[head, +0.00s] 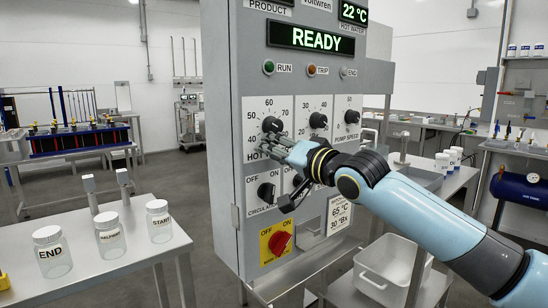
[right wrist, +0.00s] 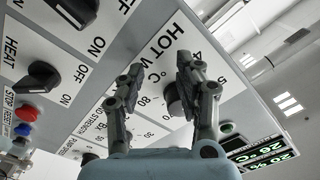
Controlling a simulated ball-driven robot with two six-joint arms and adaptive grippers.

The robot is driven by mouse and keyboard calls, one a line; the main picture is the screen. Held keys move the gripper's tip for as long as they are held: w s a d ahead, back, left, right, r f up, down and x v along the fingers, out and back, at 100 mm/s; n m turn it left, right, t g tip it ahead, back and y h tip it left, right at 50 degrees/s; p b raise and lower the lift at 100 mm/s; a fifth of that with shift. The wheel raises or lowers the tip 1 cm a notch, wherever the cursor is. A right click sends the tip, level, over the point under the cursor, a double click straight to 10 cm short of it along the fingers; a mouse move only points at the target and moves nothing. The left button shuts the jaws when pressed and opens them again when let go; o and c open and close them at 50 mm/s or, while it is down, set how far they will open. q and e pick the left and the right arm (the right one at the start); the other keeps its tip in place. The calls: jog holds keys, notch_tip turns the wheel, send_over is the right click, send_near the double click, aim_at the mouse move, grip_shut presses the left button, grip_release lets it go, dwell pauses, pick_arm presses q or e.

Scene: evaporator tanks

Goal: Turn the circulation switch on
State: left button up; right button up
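The circulation switch (head: 266,192) is a black rotary knob under OFF and ON marks on the grey control panel (head: 226,140). I cannot tell for sure which mark it points at. It seems to be the black knob (right wrist: 75,10) at the top edge in the right wrist view, where its name is cut off. My left gripper is out of view.
The hot water dial (head: 272,125) is just above the gripper. A heat switch (right wrist: 38,77) sits beside the circulation switch. A red main switch (head: 279,242) on a yellow plate is below. Jars (head: 52,252) stand on a steel table at left.

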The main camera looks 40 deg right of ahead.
jog(key=n, duration=0.1)
jog(key=a+r+n+y, duration=0.1)
jog(key=n, duration=0.3)
jog(key=shift+s+a+r+t+y, duration=0.2)
jog(key=shift+a+r+t+y, duration=0.1)
jog(key=shift+t+y, duration=0.1)
jog(key=shift+s+a+f+n, duration=0.2)
jog(key=shift+s+n, duration=0.15)
jog(key=shift+n, duration=0.45)
jog(key=h+p, duration=0.2)
jog(key=p, duration=0.1)
send_near(273, 196)
jog(key=shift+n+g, duration=0.4)
jog(key=w, duration=1)
jog(key=shift+a+r, duration=0.25)
jog(key=shift+r, duration=0.15)
grip_shut()
